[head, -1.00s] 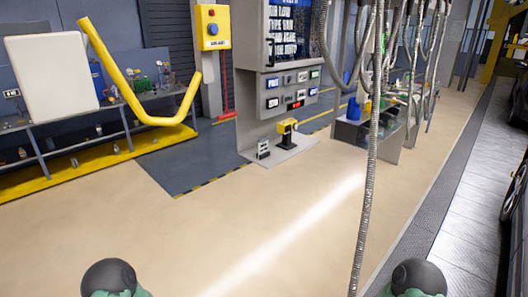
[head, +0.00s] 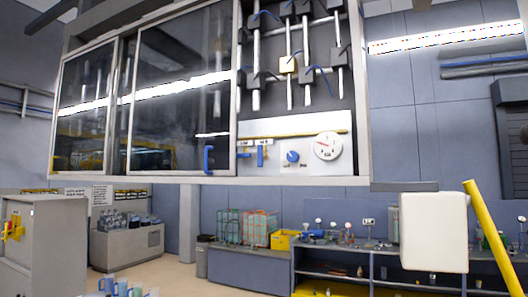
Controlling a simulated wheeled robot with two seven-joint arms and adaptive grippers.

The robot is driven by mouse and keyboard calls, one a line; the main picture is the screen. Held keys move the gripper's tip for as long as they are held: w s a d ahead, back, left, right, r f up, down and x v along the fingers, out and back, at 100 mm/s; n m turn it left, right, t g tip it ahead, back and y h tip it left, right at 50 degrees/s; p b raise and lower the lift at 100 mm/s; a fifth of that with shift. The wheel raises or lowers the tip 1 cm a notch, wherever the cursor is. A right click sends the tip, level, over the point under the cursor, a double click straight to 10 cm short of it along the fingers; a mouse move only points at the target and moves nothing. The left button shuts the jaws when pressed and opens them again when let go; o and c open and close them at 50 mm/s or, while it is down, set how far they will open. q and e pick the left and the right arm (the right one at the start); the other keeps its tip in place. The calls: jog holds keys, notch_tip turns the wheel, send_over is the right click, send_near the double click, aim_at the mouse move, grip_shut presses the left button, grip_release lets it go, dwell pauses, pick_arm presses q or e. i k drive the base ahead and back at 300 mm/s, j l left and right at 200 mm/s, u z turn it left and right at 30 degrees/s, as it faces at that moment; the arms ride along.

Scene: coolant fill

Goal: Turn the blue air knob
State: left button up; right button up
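A round blue knob (head: 292,157) sits on the light panel (head: 315,165) at the lower right of a large overhead cabinet. A white round gauge (head: 327,146) is just right of the knob. Two blue lever handles, one (head: 243,156) under a small label and one (head: 261,155) beside it, are left of the knob. I cannot read whether the blue knob is marked for air. Neither of my grippers shows in the head view, and nothing is seen touching the knob.
The cabinet's dark glass doors (head: 180,95) have a blue handle (head: 208,159). Pipes and valves (head: 290,60) fill the bay above the panel. A workbench (head: 375,255), a white board (head: 434,232) and a yellow bar (head: 492,235) stand lower right. A grey cabinet (head: 45,245) is at left.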

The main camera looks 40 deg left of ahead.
aim_at(292, 156)
jog(key=u, duration=1.8)
